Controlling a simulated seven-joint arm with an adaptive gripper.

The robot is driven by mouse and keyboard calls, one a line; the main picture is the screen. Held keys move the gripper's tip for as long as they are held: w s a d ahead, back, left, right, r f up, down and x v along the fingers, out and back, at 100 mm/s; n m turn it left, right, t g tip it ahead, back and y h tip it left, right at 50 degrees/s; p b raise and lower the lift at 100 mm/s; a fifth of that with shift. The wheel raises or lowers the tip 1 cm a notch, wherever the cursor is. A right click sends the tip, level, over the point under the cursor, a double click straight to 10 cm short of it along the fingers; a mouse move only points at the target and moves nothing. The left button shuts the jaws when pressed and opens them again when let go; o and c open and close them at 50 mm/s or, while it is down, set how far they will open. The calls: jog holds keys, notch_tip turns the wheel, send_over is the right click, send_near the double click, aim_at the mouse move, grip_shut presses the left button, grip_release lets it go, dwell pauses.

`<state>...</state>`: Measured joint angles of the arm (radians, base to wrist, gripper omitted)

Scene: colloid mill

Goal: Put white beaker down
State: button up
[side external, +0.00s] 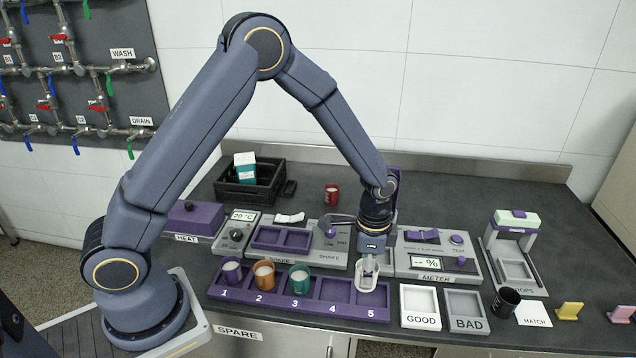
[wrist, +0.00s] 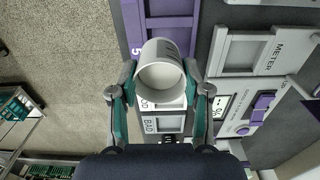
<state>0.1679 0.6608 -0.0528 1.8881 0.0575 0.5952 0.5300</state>
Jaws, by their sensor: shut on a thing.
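The white beaker (side external: 367,281) is upright at slot 5 of the purple numbered rack (side external: 300,306). I cannot tell whether its base touches the slot floor. My gripper (side external: 368,262) points down and is shut on the beaker, one finger on each side. In the wrist view, the beaker (wrist: 160,76) sits between the teal-padded fingers (wrist: 158,95), with its open mouth towards the camera and pale content or a pale floor inside. The rack's end marked 5 (wrist: 137,48) shows beside it.
Purple (side external: 232,272), orange (side external: 264,275) and green (side external: 299,280) beakers stand in slots 1 to 3; slot 4 (side external: 334,290) is empty. GOOD (side external: 420,306) and BAD (side external: 465,311) trays are empty. A black cup (side external: 505,301) stands right of them. The meter (side external: 437,255) is behind.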

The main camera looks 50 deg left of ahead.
jog(key=w+f, duration=0.2)
jog(key=shift+d+f, duration=0.15)
jog(key=shift+f, duration=0.15)
jog(key=shift+w+f, duration=0.2)
jog(key=shift+f, duration=1.45)
jog(key=shift+f, duration=0.2)
jog(key=o, duration=1.2)
jog(key=shift+c, duration=0.2)
